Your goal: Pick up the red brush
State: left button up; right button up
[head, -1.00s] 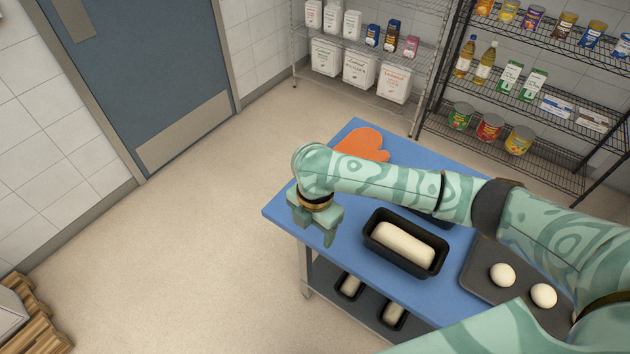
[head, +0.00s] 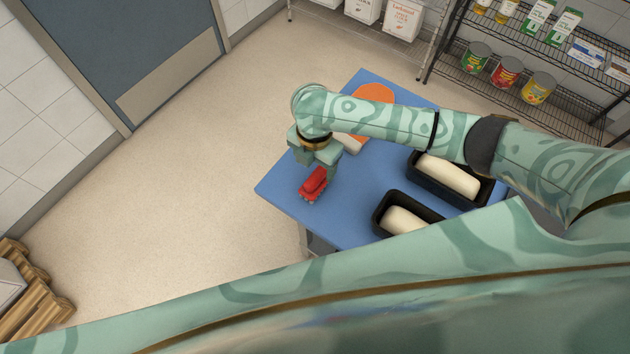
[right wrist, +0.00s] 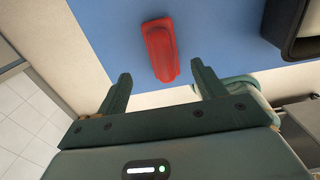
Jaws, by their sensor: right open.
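The red brush (head: 314,184) lies on the blue table top (head: 285,187) near its left corner. My right gripper (head: 322,165) is at the brush in the head view, pointing down, and its fingers partly overlap it there. In the right wrist view the brush (right wrist: 160,48) lies just beyond the open fingertips (right wrist: 161,74), roughly centred between them. The fingers are apart with nothing between them. I cannot tell the exact height gap. My left gripper is not in view.
Two black loaf tins with pale dough, a nearer one (head: 380,218) and a farther one (head: 484,193), stand right of the brush. An orange mitt (head: 373,94) and a pale item (head: 350,143) lie behind my arm. Open floor lies left of the table.

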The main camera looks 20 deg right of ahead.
aim_at(317, 174)
jog(key=shift+w+f, duration=0.15)
jog(key=shift+f, duration=0.8)
jog(key=shift+d+f, duration=0.15)
jog(key=shift+f, duration=0.25)
jog(key=shift+s+f+b, duration=0.25)
jog(key=shift+f+b, duration=0.1)
jog(key=shift+b, duration=0.05)
notch_tip(317, 174, down, 4)
jog(key=shift+f+b, duration=0.2)
jog(key=shift+b, duration=0.65)
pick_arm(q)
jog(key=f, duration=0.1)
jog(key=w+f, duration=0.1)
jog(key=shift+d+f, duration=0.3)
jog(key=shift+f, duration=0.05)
pick_arm(e)
jog(key=shift+r, duration=0.15)
jog(key=shift+c, duration=0.3)
jog(key=c, duration=1.2)
jog(key=shift+r, duration=0.1)
